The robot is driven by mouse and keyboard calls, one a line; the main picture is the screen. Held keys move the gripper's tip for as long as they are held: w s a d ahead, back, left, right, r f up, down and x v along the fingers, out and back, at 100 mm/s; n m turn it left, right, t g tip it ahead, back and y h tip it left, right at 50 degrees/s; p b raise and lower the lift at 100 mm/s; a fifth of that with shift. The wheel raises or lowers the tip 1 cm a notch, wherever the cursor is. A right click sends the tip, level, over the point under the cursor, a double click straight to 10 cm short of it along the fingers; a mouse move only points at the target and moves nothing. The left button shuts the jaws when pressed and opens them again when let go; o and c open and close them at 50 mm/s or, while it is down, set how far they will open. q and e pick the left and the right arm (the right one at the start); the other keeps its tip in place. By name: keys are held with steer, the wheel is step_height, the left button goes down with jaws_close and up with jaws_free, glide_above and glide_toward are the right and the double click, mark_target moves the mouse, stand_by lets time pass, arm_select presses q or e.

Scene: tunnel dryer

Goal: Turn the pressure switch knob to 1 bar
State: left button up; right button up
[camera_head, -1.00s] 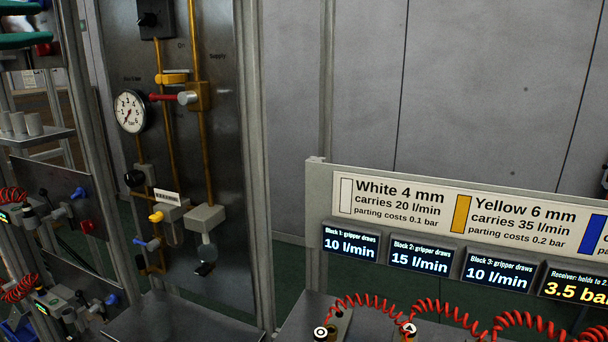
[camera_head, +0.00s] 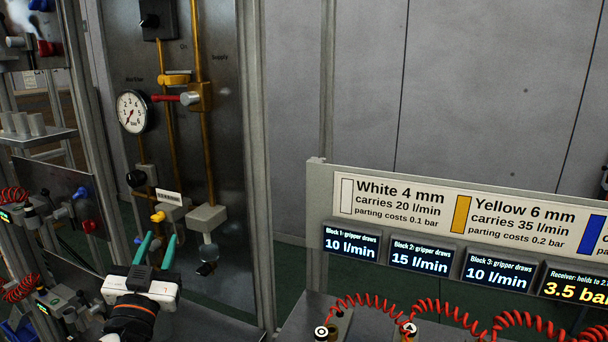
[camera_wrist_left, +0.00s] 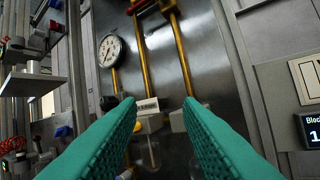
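A dark upright panel (camera_head: 228,150) carries a black box with a black knob (camera_head: 149,21) near its top and a round black knob (camera_head: 136,179) lower down. I cannot tell which one is the pressure switch knob. The white gauge (camera_head: 133,112) also shows in the left wrist view (camera_wrist_left: 109,48); its scale is too small to read exactly. My left gripper (camera_head: 161,238) has green fingers, spread apart and empty, below and to the right of the round knob. In the left wrist view the fingers (camera_wrist_left: 160,106) point up toward the panel's lower fittings. My right gripper is not in view.
Yellow pipes (camera_head: 209,160), a red lever (camera_head: 168,97) and a yellow-tipped fitting (camera_head: 158,216) stand out from the panel. A metal post (camera_head: 255,150) borders it on the right. Displays (camera_head: 351,244) and coiled red hoses (camera_head: 370,302) stand at the lower right.

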arm_select(q)
steer(key=s+f+n+g+y, duration=0.1)
steer(key=s+f+g, duration=0.45)
steer(key=f, duration=0.65)
steer(key=s+f+n+g+y, duration=0.1)
steer(key=s+f+g, duration=0.5)
steer(key=f, duration=0.5)
steer(key=s+d+f+m+g+h, duration=0.1)
steer(key=s+d+f+g, duration=0.1)
steer(key=s+f, duration=0.35)
steer(key=s+d+f+g+h, duration=0.1)
steer(key=s+d+f+g, duration=0.15)
steer(key=s, duration=0.55)
steer(key=s+d+f+m+g+h, duration=0.1)
steer(key=s+f+g, duration=0.25)
steer(key=s, duration=0.35)
step_height(320, 180, down, 26)
steer(key=s, duration=0.1)
steer(key=s+a+f+g+b, duration=0.1)
steer(key=s+a+f, duration=0.2)
steer(key=s+f, duration=1.3)
steer(key=shift+s+f+g, duration=0.2)
steer(key=shift+g, duration=0.15)
